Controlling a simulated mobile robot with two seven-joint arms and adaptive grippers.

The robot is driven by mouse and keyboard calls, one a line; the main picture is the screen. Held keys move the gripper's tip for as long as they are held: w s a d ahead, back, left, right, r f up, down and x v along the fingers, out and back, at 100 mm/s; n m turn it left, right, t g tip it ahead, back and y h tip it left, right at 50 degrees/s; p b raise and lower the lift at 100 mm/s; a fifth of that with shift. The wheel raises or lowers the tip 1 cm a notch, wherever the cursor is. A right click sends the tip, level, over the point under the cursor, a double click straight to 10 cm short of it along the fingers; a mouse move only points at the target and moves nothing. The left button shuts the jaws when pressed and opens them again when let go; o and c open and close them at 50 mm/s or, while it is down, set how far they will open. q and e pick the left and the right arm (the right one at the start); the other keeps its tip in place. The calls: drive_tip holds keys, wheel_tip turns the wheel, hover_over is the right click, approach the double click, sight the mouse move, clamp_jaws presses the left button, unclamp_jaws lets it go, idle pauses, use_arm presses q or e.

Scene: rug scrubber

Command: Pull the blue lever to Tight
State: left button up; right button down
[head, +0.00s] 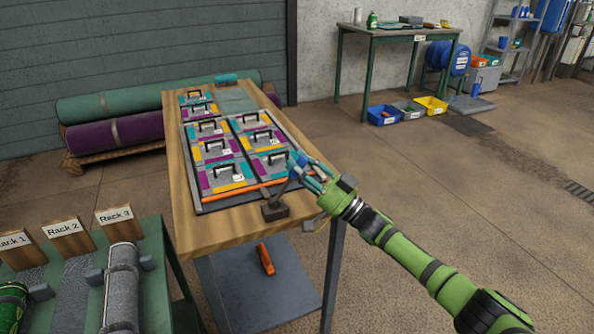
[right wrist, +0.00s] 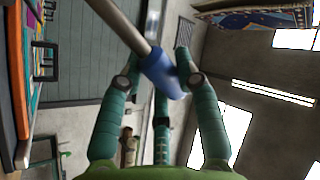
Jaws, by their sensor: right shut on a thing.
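The blue lever's handle (head: 297,160) shows at the fingertips of my right gripper (head: 309,171), above the near right corner of the wooden table. Its dark base (head: 275,210) sits on the table edge, and its shaft leans up to the right. In the right wrist view the blue handle (right wrist: 163,75), on a grey metal shaft (right wrist: 118,22), lies between the green fingers of my right gripper (right wrist: 157,80), which is shut on it. No Tight marking can be read. My left gripper is not in view.
The wooden table (head: 200,238) carries a grey tray (head: 212,206) of colourful panels with black handles. An orange tool (head: 265,259) lies on the shelf below. A rack stand (head: 150,255) with rolls is at the lower left.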

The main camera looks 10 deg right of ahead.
drive_tip(key=shift+r, duration=0.15)
drive_tip(key=c, duration=0.8)
unclamp_jaws()
drive_tip(key=shift+c, duration=0.2)
drive_tip(key=shift+s+d+f, duration=0.1)
drive_tip(key=shift+d+f, duration=0.05)
drive_tip(key=shift+f, duration=0.15)
drive_tip(key=v, duration=1.1)
drive_tip(key=shift+s, duration=0.15)
drive_tip(key=shift+d+f, duration=0.15)
